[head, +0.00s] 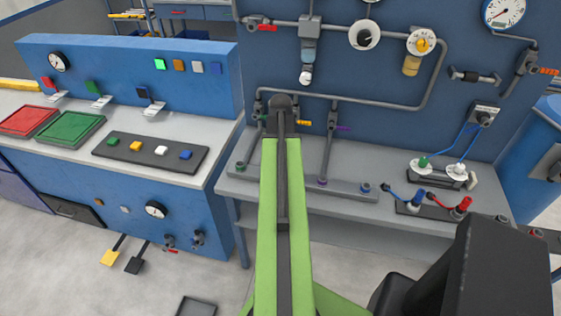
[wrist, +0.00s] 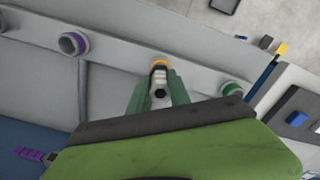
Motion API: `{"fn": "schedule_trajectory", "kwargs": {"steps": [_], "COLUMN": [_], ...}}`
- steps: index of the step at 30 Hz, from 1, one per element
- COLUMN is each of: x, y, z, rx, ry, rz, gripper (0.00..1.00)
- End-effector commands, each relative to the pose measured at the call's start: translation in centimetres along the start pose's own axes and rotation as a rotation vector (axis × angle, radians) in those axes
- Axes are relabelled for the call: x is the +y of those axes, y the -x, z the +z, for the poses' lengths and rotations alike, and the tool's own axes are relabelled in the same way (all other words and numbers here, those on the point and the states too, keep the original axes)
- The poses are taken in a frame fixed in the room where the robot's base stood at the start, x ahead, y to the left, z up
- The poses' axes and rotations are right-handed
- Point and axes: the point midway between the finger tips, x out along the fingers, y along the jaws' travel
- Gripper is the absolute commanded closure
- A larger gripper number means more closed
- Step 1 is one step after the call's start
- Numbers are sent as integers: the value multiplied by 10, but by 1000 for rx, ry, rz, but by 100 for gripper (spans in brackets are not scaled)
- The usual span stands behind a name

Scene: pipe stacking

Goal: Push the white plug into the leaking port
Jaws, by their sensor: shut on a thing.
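My gripper (wrist: 157,84) is at the centre of the wrist view, with its two green fingers shut on the white plug (wrist: 158,80). The plug lies between the fingers, right at the orange-ringed port (wrist: 158,64). It looks in line with that port, but I cannot tell how deep it sits. The purple port (wrist: 72,44) is to the left and the green port (wrist: 232,90) to the right; they also show in the head view as purple (head: 322,181) and green (head: 241,167). My arm hides the plug and orange port in the head view. No leak is visible.
The ports sit on a grey rail (head: 345,190) along the bench (head: 400,165). Pipes rise behind it, with a purple valve handle (wrist: 35,154) and an orange one (head: 304,123). Red and blue connectors (head: 462,206) stand right. A blue control console (head: 120,75) is left.

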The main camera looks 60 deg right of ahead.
Motion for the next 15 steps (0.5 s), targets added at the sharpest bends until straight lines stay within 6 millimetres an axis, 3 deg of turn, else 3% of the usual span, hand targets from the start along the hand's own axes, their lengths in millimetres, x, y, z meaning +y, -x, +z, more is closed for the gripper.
{"fn": "schedule_trajectory", "kwargs": {"steps": [7,8,13,15], "x": [0,0,0,0], "y": [-1,-1,-1,-1], "z": [0,0,0,0], "rx": [0,0,0,0], "ry": [0,0,0,0], "rz": [0,0,0,0], "gripper": [100,73,51,51]}}
